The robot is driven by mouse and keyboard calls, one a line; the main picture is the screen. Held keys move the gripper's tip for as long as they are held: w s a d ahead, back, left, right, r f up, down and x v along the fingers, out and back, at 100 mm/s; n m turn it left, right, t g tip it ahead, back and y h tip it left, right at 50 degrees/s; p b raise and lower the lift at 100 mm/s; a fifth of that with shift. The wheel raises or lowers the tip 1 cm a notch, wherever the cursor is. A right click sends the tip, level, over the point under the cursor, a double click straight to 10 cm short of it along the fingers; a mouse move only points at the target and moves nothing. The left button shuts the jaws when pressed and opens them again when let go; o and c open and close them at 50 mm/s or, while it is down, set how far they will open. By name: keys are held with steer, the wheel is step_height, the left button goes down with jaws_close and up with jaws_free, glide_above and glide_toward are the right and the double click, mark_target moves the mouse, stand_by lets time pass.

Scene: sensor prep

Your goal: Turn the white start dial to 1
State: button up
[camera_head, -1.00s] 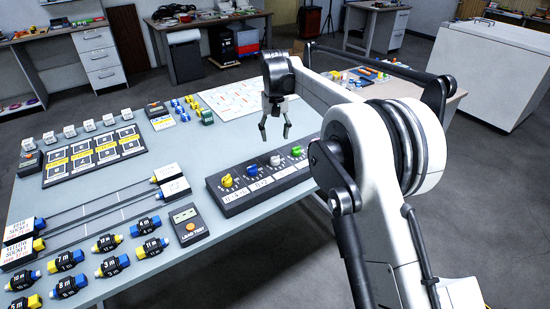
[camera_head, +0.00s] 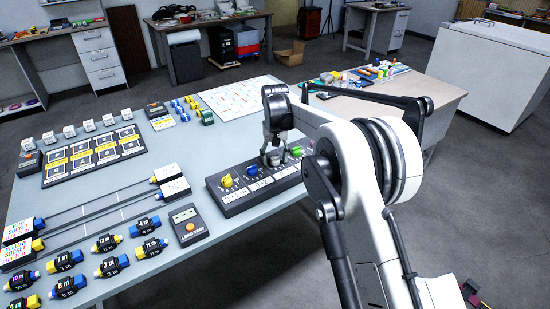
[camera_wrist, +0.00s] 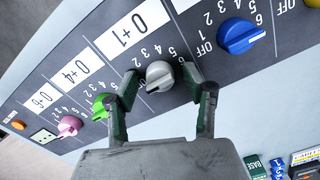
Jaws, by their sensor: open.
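The white dial (camera_wrist: 159,76) sits on the dark control panel (camera_head: 238,205), seen from above in the wrist view. My gripper (camera_wrist: 158,82) is open, with one finger on each side of the dial; contact is unclear. In the head view my gripper (camera_head: 272,157) is down at the panel and mostly hides the dial.
On the panel, a blue dial (camera_wrist: 240,36) and a yellow dial (camera_head: 226,181) lie to one side. A green dial (camera_wrist: 104,106) and a pink dial (camera_wrist: 69,125) lie to the other.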

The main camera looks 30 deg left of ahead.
steer(key=c, duration=1.1)
steer(key=shift+m, duration=0.3)
steer(key=m+b, duration=0.1)
steer(key=m, duration=0.1)
steer(key=shift+m, duration=0.3)
steer(key=shift+m+b, duration=0.6)
steer(key=shift+m, duration=0.7)
steer(key=o, duration=1.1)
steer(key=shift+r, duration=0.1)
